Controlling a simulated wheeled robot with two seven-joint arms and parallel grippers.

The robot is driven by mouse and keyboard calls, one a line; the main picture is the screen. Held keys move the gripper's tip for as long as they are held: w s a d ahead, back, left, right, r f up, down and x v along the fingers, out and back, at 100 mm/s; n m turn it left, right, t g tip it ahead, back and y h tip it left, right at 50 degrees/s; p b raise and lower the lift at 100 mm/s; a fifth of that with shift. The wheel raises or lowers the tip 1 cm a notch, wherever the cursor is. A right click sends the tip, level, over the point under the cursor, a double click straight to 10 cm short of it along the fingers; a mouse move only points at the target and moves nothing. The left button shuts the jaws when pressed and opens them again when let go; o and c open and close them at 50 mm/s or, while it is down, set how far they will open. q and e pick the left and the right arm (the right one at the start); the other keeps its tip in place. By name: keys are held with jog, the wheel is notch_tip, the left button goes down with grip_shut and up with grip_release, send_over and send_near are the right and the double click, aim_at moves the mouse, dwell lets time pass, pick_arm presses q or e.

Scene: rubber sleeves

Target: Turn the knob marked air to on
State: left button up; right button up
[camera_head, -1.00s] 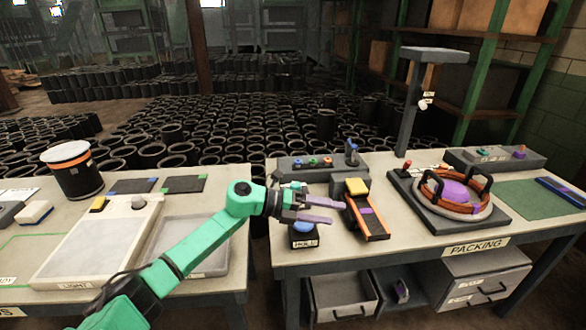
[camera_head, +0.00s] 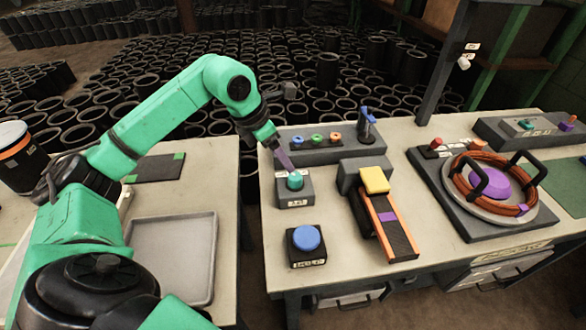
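A small dark box with a teal knob (camera_head: 295,181) on top stands near the left edge of the right-hand table. A pale label lies on its front, too small to read for certain. My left gripper (camera_head: 287,165) comes down from the upper left, its purple fingertips at the knob's top. One finger hides the other, so I cannot tell whether they touch or close on the knob. My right gripper is not in view.
A blue push button (camera_head: 306,238) stands just in front of the knob box. Behind is a rail of small coloured knobs (camera_head: 317,139). A yellow-topped ramp (camera_head: 375,181) and a round orange-rimmed fixture (camera_head: 488,185) stand to the right. A gap separates the tables.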

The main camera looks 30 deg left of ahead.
aim_at(295, 176)
pick_arm(q)
jog(key=p+x, duration=0.1)
jog(key=x, duration=0.8)
jog(key=shift+w+a+f, duration=0.1)
jog(key=shift+w+f, duration=0.2)
jog(key=shift+f, duration=0.25)
grip_shut()
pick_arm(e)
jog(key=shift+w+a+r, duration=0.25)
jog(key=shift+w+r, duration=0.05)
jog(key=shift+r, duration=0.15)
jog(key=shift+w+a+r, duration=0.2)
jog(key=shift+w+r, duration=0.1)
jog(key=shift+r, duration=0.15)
